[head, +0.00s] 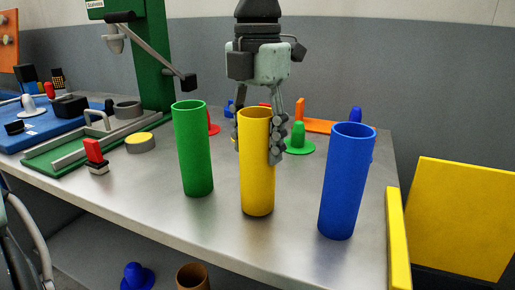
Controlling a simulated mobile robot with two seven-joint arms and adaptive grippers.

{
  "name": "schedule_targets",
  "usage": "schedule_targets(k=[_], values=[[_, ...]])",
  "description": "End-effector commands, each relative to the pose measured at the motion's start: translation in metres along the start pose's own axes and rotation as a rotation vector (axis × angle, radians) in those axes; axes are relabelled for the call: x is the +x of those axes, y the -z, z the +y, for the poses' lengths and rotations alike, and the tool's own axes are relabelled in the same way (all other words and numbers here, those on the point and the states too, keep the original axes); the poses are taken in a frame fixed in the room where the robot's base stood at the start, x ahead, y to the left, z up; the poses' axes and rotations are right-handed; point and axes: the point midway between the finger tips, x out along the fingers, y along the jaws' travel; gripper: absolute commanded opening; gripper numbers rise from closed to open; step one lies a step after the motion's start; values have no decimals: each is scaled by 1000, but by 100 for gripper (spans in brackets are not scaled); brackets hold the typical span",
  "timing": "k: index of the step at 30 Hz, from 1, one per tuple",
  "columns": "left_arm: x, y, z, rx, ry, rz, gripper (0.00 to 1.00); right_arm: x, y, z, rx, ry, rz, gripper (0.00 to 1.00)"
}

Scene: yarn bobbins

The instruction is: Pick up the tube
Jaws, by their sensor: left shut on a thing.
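Three upright tubes stand on the grey metal table (130,184): a green tube (193,150), a yellow tube (256,180) in the middle and a blue tube (345,185) at the right. My left gripper (257,140) reaches down from above and is shut on the yellow tube. One finger shows along the tube's right side; the other is mostly hidden behind its left side. I cannot tell whether the yellow tube's bottom touches the table. My right gripper is not in view.
A green press (153,55) and a blue board (45,125) occupy the table's left. A yellow pad (140,142) and a red-handled stamp (95,152) lie near the green tube. A green cone (298,137) stands behind.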

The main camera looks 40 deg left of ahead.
Motion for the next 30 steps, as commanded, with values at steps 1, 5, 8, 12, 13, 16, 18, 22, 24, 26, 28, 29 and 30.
schedule_targets(k=[1, 5, 8, 12, 13, 16, 18, 22, 24, 26, 28, 29, 30], values=[[-5, -1, 0, -1, -1, -4, 23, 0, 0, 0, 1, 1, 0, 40], [-22, -1, 0, 0, -1, -5, 23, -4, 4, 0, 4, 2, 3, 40], [-39, 3, 0, 2, -1, -6, 23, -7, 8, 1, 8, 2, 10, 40], [-57, 37, 3, 3, 1, -9, 23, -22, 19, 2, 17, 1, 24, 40], [-61, 44, 4, 3, 0, -8, 23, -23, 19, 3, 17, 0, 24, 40], [-74, 66, 7, 3, 0, -7, 23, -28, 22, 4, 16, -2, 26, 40], [-83, 80, 8, 3, 1, -6, 23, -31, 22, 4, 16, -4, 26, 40], [-94, 100, 10, 3, 1, -4, 23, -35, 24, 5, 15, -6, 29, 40], [-99, 107, 11, 3, 0, -2, 23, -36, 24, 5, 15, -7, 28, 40], [-101, 111, 11, 2, 0, -2, 23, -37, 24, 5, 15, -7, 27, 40], [-103, 115, 12, 3, 0, 0, 23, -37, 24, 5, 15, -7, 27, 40], [-103, 116, 12, 3, 0, 1, 23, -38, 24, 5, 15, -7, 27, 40], [-104, 116, 12, 3, 0, 1, 23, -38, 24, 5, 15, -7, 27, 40]])
